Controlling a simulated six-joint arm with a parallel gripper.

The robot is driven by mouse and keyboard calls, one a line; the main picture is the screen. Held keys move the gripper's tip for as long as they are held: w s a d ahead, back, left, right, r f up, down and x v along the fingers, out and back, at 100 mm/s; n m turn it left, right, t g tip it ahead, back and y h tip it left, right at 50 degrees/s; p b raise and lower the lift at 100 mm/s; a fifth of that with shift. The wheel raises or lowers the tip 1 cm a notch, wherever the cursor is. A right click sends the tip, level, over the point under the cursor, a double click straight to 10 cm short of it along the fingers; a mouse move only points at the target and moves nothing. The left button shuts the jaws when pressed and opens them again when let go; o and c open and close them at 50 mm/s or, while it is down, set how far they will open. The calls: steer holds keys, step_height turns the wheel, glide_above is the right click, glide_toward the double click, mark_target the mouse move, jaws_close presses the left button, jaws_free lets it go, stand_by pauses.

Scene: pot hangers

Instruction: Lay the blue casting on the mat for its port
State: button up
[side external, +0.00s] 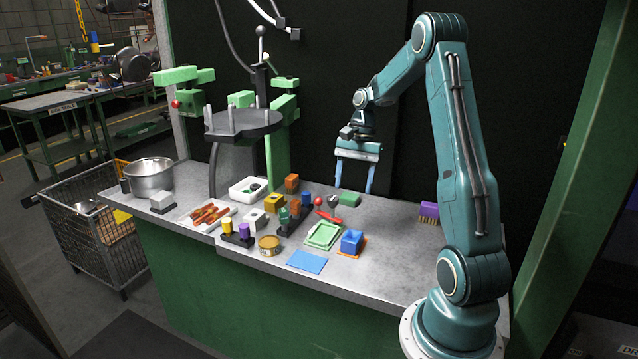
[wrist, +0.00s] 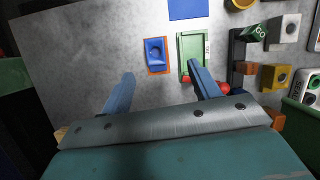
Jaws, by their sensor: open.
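The blue casting (side external: 352,240) is a small block sitting on an orange mat (side external: 358,253) on the grey bench. In the wrist view the casting (wrist: 151,46) shows a round port in its face, and the orange mat (wrist: 166,70) shows as a rim around it. A flat blue mat (side external: 307,262) lies to the left and nearer the bench's front edge, bare; it also shows at the top of the wrist view (wrist: 188,8). My gripper (side external: 354,189) is open and empty, above the bench and behind the casting. Its fingers (wrist: 162,75) point towards the casting, clear of it.
A green tray (side external: 312,242) lies just left of the casting. A red-ended tool (side external: 328,216) and a green block (side external: 349,199) lie behind. Fixtures with coloured blocks, a yellow tin (side external: 269,246) and a white bin (side external: 238,192) crowd the left. The bench right of the casting is mostly clear.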

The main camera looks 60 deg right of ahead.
steer(key=a+r+n+t+h, duration=0.1)
steer(key=a+r+n+h, duration=0.1)
steer(key=a+r+n, duration=0.45)
steer(key=a+r+n+h, duration=0.1)
steer(key=a+r, duration=0.3)
steer(key=a, duration=0.6)
steer(key=s+a+r+n+t, duration=0.1)
steer(key=s+a+n+t, duration=0.1)
steer(key=s+a+n, duration=0.2)
steer(key=s+a+r+n+t+h, duration=0.1)
steer(key=s+a+n+t, duration=0.1)
steer(key=s+a+n, duration=0.3)
steer(key=shift+s+a+r+t, duration=0.3)
steer(key=shift+s+a, duration=0.7)
steer(key=shift+a, duration=0.85)
